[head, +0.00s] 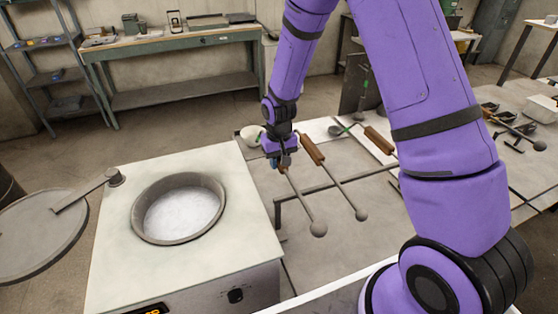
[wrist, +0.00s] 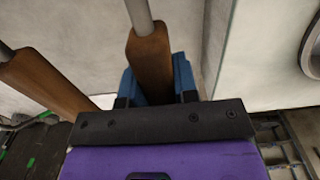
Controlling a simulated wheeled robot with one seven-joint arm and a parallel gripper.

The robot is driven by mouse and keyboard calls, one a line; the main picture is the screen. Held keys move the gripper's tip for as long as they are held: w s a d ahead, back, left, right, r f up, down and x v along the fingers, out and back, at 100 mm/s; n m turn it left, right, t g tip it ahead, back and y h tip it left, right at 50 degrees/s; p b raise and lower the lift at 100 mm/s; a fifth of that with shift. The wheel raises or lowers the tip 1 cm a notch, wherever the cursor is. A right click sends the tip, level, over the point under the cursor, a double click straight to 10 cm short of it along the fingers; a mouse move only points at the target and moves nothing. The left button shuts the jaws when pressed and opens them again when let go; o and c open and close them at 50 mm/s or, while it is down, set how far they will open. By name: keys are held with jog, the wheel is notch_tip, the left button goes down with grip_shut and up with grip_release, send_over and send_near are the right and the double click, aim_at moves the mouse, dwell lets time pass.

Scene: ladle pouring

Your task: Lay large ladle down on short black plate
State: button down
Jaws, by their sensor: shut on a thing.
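My gripper (head: 279,158) is shut on the brown wooden handle of a ladle, whose grey rod slopes forward to a round bowl (head: 318,229). In the wrist view the blue fingers stand on both sides of this handle (wrist: 150,62). A second ladle (head: 361,214) lies parallel just to the right; its wooden handle (wrist: 42,80) shows at the left of the wrist view. The held ladle's bowl looks slightly larger. I cannot tell for sure which surface is the short black plate; a dark panel (head: 353,85) stands behind.
A metal rail (head: 330,186) runs under the ladle rods. A furnace (head: 115,210) with a round open pot (head: 180,208) stands to the left. Another ladle, with a wooden handle (head: 379,140), lies at the back right. A pale bowl (head: 251,134) sits behind my gripper.

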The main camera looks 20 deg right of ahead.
jog(key=shift+f, duration=0.25)
dwell(0.3)
jog(key=c, duration=0.8)
grip_release()
notch_tip(320, 180, up, 18)
dwell(0.4)
dwell(0.3)
jog(key=s+d+r+t, duration=0.3)
jog(key=s+d+r, duration=0.1)
jog(key=s+r, duration=1.05)
jog(key=s+d+r+t, duration=0.1)
jog(key=s+r, duration=0.1)
jog(key=s, duration=0.5)
jog(key=s+d+r+t, duration=0.1)
jog(key=s+d, duration=0.1)
jog(key=s, duration=0.6)
jog(key=shift+r, duration=0.4)
